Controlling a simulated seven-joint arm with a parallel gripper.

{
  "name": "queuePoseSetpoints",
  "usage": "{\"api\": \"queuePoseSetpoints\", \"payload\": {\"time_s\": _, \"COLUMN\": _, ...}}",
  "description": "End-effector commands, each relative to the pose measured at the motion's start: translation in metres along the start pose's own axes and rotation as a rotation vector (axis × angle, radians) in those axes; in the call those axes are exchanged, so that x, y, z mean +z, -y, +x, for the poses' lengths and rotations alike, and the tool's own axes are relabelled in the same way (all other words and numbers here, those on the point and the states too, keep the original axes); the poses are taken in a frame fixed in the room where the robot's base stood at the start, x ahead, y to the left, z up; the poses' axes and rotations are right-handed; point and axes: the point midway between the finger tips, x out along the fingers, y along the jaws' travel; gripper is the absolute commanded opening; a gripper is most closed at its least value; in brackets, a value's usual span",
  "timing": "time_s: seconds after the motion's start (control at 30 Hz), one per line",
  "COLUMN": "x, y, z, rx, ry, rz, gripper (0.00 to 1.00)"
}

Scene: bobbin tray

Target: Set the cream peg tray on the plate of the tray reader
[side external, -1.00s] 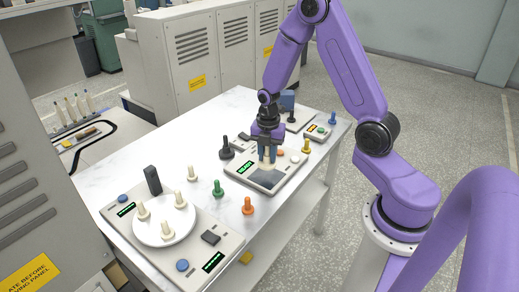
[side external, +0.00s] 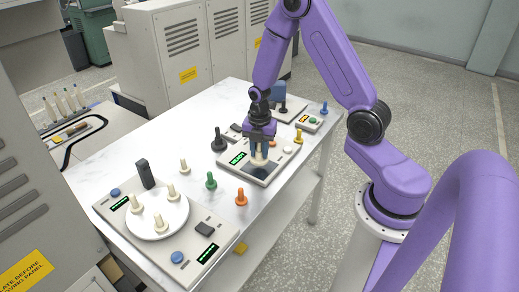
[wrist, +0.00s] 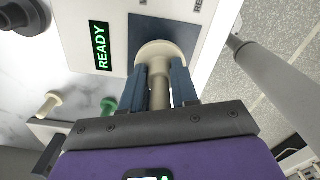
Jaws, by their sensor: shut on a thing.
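The cream peg tray (wrist: 160,90), a peg with a round flat base, is held between the blue fingers of my gripper (wrist: 160,85). My gripper, also in the side view (side external: 259,150), is shut on the peg's stem. The cream base shows below the fingers in the side view (side external: 258,163). The tray reader (side external: 235,170) is a pale box with a green lit display reading READY in the wrist view. Its dark square plate (wrist: 140,32) lies under the cream base, which covers part of it. I cannot tell whether base and plate touch.
A black peg (side external: 218,140) stands behind the reader. Green (side external: 211,181), orange (side external: 241,197) and yellow (side external: 298,136) pegs stand nearby. A larger device (side external: 190,262) at the front left bears a white disc with cream pegs. White tabletop (side external: 120,160) is clear at left.

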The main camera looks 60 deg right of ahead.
Motion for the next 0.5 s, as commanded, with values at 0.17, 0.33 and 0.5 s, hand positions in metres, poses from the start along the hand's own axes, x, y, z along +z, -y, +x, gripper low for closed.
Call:
{"api": "queuePoseSetpoints", "payload": {"time_s": 0.17, "x": 0.0000, "y": 0.0000, "z": 0.0003, "rx": 0.000, "ry": 0.000, "rz": 0.000, "gripper": 0.00}}
{"api": "queuePoseSetpoints", "payload": {"time_s": 0.33, "x": 0.0000, "y": 0.0000, "z": 0.0033, "rx": -0.001, "ry": 0.000, "rz": 0.000, "gripper": 0.00}}
{"api": "queuePoseSetpoints", "payload": {"time_s": 0.5, "x": 0.0000, "y": -0.0001, "z": 0.0078, "rx": -0.001, "ry": 0.000, "rz": 0.000, "gripper": 0.00}}
